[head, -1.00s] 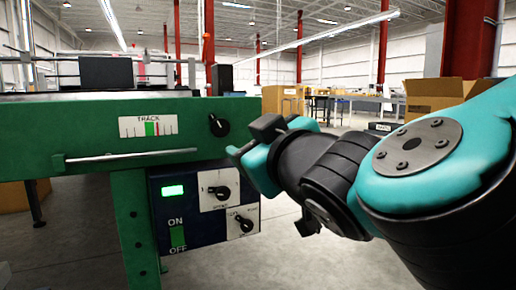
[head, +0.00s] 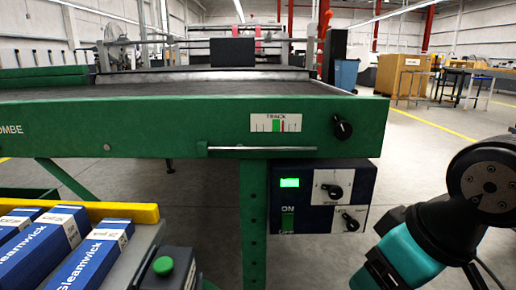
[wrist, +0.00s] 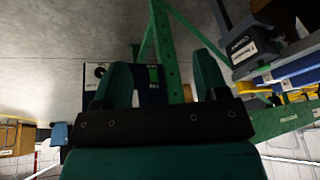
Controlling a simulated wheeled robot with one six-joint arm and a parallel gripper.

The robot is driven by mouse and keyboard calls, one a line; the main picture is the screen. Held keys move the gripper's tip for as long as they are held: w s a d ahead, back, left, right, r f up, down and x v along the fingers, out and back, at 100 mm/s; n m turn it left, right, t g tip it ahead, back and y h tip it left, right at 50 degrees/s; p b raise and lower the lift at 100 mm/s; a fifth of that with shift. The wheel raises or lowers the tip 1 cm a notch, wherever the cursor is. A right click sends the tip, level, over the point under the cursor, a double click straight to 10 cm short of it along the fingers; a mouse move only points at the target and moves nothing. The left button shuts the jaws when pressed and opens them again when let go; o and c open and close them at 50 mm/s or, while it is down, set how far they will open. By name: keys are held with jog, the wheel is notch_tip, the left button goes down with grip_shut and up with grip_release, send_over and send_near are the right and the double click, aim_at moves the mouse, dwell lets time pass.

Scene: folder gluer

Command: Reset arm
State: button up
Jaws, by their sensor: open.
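My arm (head: 405,245) shows at the lower right of the head view, folded and clear of the machine; my gripper is not visible there. In the wrist view, which looks upside down, my gripper (wrist: 162,82) has its two teal fingers apart with nothing between them. Beyond the fingers are the control panel and a green leg (wrist: 168,60). The folder gluer (head: 200,125) is a green frame with a TRACK scale and black knob. Its dark control panel (head: 320,198) has a lit green display, two knobs and an ON/OFF switch.
Blue Gleamwick cartons (head: 85,250) lie at the lower left beside a yellow bar (head: 95,210). A grey box with a green button (head: 163,266) stands near them. Cardboard boxes (head: 402,75) and tables are far back right. Open floor lies right of the machine.

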jog(key=s+r+g+p, duration=0.1)
jog(key=s+r+p, duration=0.1)
jog(key=r+p, duration=1.7)
jog(key=s+a+r+n+g+y+p, duration=0.1)
jog(key=s+r+g+p, duration=0.1)
jog(key=r+p, duration=1.8)
jog(key=shift+s+r, duration=0.5)
jog(key=shift+r, duration=0.4)
jog(key=shift+a, duration=0.1)
jog(key=shift+c, duration=0.5)
